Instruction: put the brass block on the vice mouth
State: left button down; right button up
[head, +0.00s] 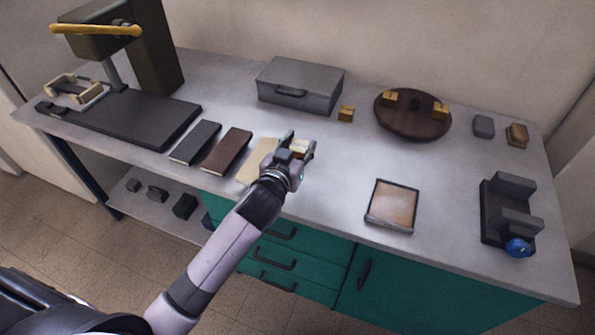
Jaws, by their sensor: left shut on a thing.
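My left gripper (301,150) is above the front middle of the bench, near the row of flat covers. It is shut on a small pale yellow block, the brass block (300,146), mostly hidden by the fingers. The dark grey vice (493,211) stands at the right end of the bench, with two raised jaws and a blue knob (518,247) at its front. Its mouth between the jaws looks empty. The gripper is well to the left of the vice. My right gripper is not in view.
A framed tan tray (392,204) lies between gripper and vice. A round wooden board (412,125) carries small brass pieces; another brass-coloured cube (346,113) sits beside it. A grey case (300,86) stands behind. Brown (227,152) and dark (195,142) covers lie left.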

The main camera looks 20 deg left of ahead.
pick_arm(q)
notch_tip(320, 180, down, 9)
jog(key=shift+r+b, duration=0.1)
jog(key=shift+b, duration=0.45)
jog(key=shift+f, duration=0.2)
jog(key=c, duration=1)
grip_release()
